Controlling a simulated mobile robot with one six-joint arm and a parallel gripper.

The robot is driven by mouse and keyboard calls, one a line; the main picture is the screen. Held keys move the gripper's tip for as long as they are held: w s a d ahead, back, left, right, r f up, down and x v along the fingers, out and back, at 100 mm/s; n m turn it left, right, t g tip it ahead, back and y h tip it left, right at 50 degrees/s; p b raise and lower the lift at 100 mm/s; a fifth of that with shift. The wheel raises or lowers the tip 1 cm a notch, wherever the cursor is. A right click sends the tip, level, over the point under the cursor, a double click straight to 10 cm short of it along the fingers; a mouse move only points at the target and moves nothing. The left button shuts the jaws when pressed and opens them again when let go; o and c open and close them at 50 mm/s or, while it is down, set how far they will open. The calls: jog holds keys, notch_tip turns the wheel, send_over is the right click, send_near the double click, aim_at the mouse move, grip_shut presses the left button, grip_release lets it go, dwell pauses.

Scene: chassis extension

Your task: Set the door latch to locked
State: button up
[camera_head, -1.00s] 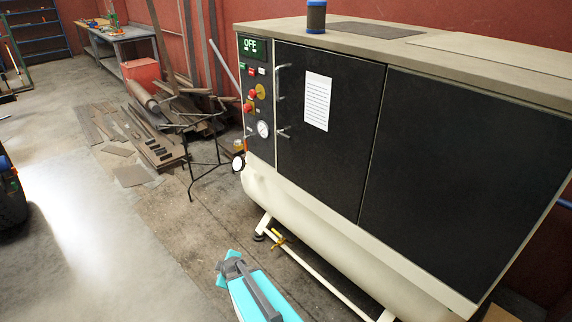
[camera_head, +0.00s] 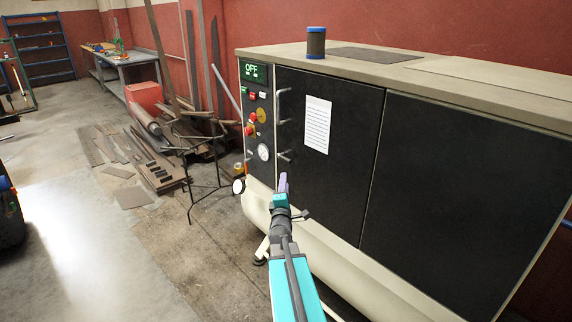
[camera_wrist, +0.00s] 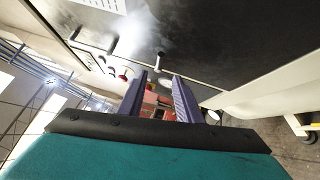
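The cabinet's left black door (camera_head: 340,175) is closed, with a white paper sheet (camera_head: 317,124) on it. Small grey latch handles sit along its left edge: an upper one (camera_head: 284,91), a middle one (camera_head: 281,122) and a lower one (camera_head: 284,155). They look small, and their locked or unlocked setting cannot be told. My gripper (camera_head: 283,182) is in front of the door's lower left corner, below the lower handle. In the wrist view my gripper (camera_wrist: 160,86) has its two purple fingers apart with nothing between them. A handle (camera_wrist: 159,60) shows just beyond the fingertips.
The control panel (camera_head: 257,120) left of the door has a green OFF display, red and yellow knobs and a gauge (camera_head: 263,152). A thin dark stand (camera_head: 205,165) is left of the cabinet. Scrap metal (camera_head: 150,155) lies behind.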

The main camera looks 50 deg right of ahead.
dwell(0.4)
jog(key=p+x, duration=0.3)
jog(key=x, duration=1)
jog(key=shift+w+d, duration=0.25)
jog(key=shift+d, duration=0.1)
dwell(0.4)
grip_shut()
